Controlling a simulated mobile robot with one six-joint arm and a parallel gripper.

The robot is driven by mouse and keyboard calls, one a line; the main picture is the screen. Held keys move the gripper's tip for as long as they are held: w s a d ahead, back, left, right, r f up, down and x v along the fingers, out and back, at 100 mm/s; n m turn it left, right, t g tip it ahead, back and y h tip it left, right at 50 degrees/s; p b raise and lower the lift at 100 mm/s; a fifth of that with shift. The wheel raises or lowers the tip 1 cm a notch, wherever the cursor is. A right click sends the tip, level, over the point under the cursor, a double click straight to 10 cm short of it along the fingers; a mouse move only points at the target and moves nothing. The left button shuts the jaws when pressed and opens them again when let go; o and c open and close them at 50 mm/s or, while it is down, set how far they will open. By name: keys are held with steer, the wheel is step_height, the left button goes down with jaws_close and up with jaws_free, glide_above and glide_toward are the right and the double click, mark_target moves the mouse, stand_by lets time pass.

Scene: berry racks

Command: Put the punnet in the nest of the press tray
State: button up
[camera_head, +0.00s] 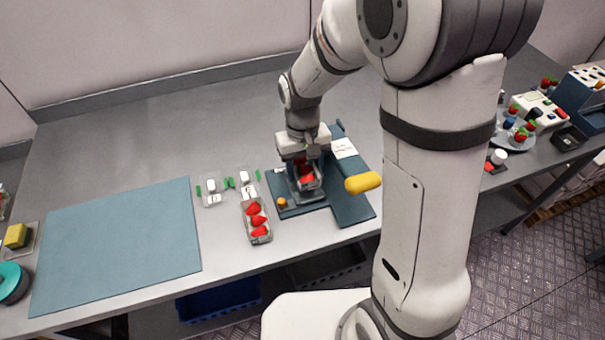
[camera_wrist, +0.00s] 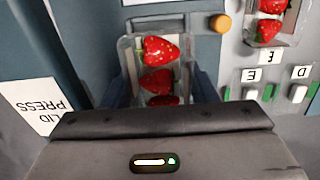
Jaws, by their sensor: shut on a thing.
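My gripper (camera_head: 304,165) is shut on a clear punnet of red strawberries (camera_head: 307,180), over the blue press tray (camera_head: 349,207). In the wrist view the punnet (camera_wrist: 128,57) sits between my gripper's fingers (camera_wrist: 163,85), with its near end hidden by the gripper body. A dark raised frame, seemingly the nest, shows around the punnet in the head view. I cannot tell whether the punnet rests on its floor or hangs just above it. The press tray (camera_wrist: 202,55) also shows in the wrist view, with a "LID PRESS" label (camera_wrist: 34,108).
A second strawberry punnet (camera_head: 257,235) stands left of the tray. An orange knob (camera_head: 282,202) is at the tray's corner, and a yellow handle (camera_head: 363,182) juts over its right side. A blue mat (camera_head: 120,245) is clear.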

mark_target(304, 168)
steer(key=shift+s+f, duration=0.1)
steer(key=shift+f, duration=1.4)
steer(key=shift+f, duration=0.25)
steer(key=o, duration=1)
steer(key=shift+r, duration=0.1)
